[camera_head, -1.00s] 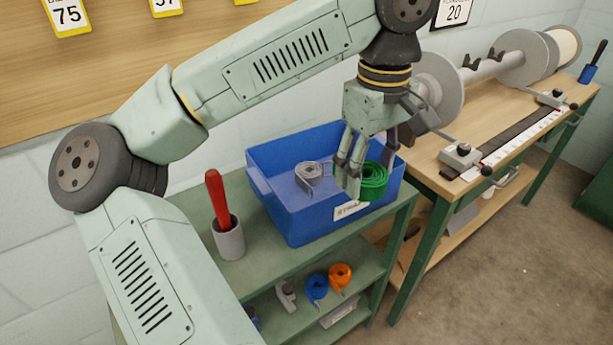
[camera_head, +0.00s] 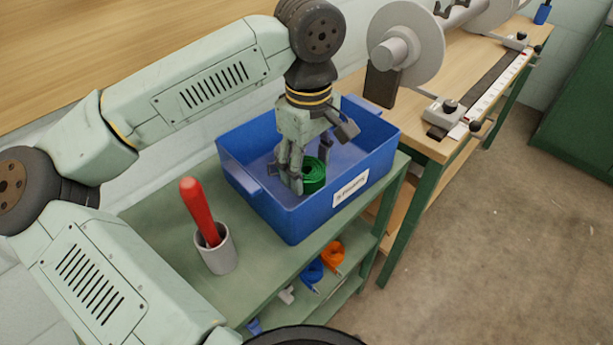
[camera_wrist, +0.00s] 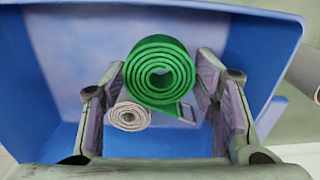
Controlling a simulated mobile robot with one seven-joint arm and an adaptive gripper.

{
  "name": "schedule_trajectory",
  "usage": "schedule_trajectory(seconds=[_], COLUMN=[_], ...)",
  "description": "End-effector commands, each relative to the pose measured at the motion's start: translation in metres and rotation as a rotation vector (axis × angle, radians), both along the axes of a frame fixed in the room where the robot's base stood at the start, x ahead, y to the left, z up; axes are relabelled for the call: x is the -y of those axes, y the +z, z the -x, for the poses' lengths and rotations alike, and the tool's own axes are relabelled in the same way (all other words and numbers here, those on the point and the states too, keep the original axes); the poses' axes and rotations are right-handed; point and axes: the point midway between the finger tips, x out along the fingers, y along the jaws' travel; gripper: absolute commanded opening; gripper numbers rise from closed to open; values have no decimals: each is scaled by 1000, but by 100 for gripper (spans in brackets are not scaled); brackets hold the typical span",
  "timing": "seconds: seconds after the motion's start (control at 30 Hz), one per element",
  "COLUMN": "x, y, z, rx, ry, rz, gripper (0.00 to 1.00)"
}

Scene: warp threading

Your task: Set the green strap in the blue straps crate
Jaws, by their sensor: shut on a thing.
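The green strap (camera_head: 314,176) is a rolled coil. My gripper (camera_head: 305,172) is shut on it, down inside the blue straps crate (camera_head: 300,216). In the wrist view, the green coil (camera_wrist: 160,72) sits between my two fingers (camera_wrist: 165,100), with its spiral end facing the camera. The crate's blue inside (camera_wrist: 60,60) surrounds it. A smaller grey rolled strap (camera_wrist: 129,116) lies in the crate, just left of and below the green one in the wrist view. Whether the green coil touches the crate floor I cannot tell.
The crate stands on a green shelf unit (camera_head: 150,215). A grey cup (camera_head: 216,250) with a red-handled tool stands left of it. Blue (camera_head: 312,272) and orange (camera_head: 332,254) rolled straps lie on the shelf below. A wooden bench (camera_head: 430,140) with a spool is at the right.

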Motion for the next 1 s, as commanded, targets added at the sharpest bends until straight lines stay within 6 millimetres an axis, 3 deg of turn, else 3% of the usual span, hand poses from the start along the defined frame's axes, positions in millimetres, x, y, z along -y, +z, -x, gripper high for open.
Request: schedule_trajectory(seconds=[0.4, 0.8, 0.83, 1.0], x=[0, 0, 0, 0], y=[-44, -51, -51, -50], z=[0, 0, 0, 0], rx=[-1, 1, 1, 0], ry=[0, 1, 1, 1], rz=[1, -1, -1, 0], gripper=[20, 20, 55, 67])
